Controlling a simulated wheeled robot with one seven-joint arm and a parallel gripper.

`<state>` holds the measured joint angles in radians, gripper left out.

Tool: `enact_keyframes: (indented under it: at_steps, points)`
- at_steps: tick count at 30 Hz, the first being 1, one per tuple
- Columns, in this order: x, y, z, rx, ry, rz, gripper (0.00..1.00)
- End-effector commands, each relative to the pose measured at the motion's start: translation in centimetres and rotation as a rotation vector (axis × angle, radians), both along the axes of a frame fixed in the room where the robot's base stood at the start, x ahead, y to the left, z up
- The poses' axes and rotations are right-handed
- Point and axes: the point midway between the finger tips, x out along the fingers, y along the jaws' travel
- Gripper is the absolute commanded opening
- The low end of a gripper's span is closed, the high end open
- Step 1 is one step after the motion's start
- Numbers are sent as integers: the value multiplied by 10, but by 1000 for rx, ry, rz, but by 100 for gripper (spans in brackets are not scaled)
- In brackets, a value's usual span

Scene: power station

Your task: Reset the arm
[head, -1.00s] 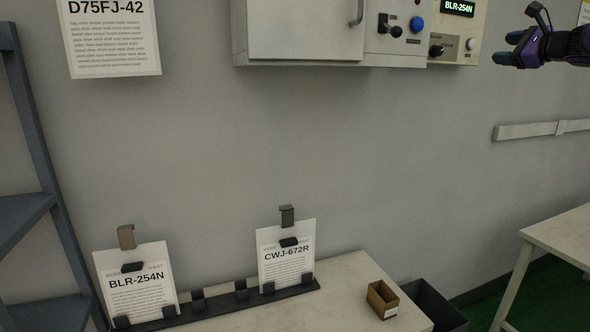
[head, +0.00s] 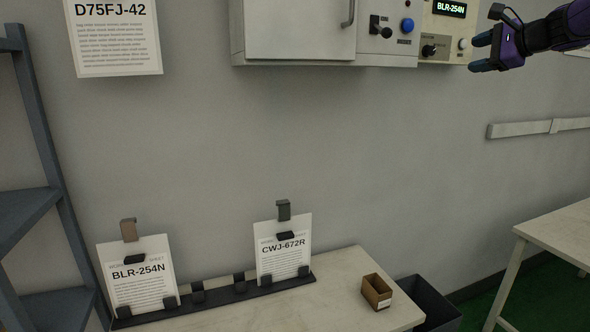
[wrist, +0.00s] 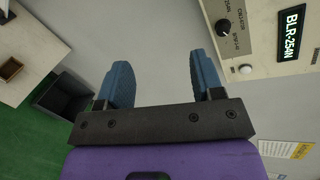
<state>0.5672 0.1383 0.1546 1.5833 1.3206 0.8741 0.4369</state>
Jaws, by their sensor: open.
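My gripper (head: 476,52) is at the upper right of the head view, in front of the wall beside the control panel (head: 440,46). The panel has a lit BLR-254N display, a black knob and a white button. In the wrist view my gripper (wrist: 162,82) has its two blue fingers apart with nothing between them. The panel also shows at the upper right of the wrist view (wrist: 262,68), apart from the fingers. My purple arm reaches in from the right edge of the head view.
A cabinet (head: 290,30) with a lever switch and blue button adjoins the panel. Below, a table (head: 345,268) bears a rack with BLR-254N (head: 140,272) and CWJ-672R (head: 284,250) sheets and a small box (head: 377,292). A dark bin (head: 430,303) stands beside it. The wall between is clear.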

Motion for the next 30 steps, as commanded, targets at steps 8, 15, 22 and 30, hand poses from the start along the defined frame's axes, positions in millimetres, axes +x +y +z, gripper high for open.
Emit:
enact_keyframes:
  at_steps: [8, 15, 22, 30]
  points:
    - [-94, 95, -35, -385, 84, 196, 61]
    - [-198, 145, -82, -748, 136, 399, 61]
    - [-298, 161, -135, -1084, 158, 603, 61]
    - [-393, 151, -197, -1426, 155, 826, 61]
